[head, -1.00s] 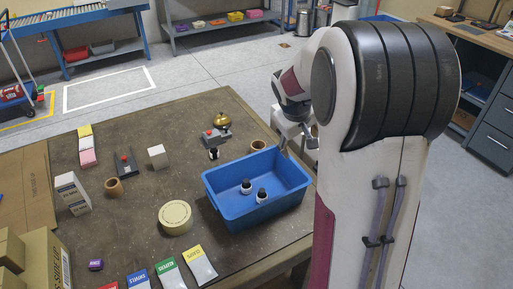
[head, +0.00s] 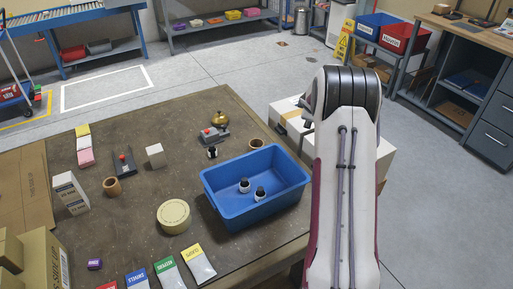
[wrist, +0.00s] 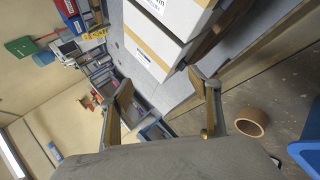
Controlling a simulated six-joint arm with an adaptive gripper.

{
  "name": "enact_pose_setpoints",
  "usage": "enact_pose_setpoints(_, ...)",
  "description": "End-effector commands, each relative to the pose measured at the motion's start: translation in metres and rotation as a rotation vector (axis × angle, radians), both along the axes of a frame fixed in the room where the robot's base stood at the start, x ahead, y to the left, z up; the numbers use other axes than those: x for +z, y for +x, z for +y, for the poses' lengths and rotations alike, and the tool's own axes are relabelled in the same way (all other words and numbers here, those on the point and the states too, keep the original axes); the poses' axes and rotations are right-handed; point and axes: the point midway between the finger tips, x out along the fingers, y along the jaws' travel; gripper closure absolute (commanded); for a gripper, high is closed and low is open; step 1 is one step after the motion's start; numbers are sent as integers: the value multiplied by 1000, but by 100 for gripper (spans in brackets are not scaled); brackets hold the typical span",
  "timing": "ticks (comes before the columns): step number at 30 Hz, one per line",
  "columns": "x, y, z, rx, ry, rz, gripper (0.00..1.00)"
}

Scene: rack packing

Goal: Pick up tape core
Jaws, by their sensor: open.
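A brown ring-shaped tape core (head: 257,144) sits on the table behind the blue tote, near the table's far right edge. In the wrist view the tape core (wrist: 252,122) lies to the right of my right finger, apart from it. A similar brown ring (head: 112,187) stands at the table's left. My gripper (wrist: 160,80) is open and empty, its fingers pointing at boxes beyond the table. In the head view my arm mostly hides the gripper.
The blue tote (head: 226,204) holds two dark-capped bottles; another small bottle (head: 212,152) stands behind it. A cream roll (head: 173,216), a white cube (head: 155,155), a bell (head: 220,119) and several packets share the table. White boxes (head: 290,117) stand beyond its right edge.

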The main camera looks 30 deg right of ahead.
Motion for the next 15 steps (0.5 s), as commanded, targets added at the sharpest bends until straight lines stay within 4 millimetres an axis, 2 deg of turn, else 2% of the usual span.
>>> enact_pose_setpoints(6, -26, 31, -29, 176, -128, -4, 38)
enact_pose_setpoints(15, -59, 66, -51, 457, -331, -12, 38)
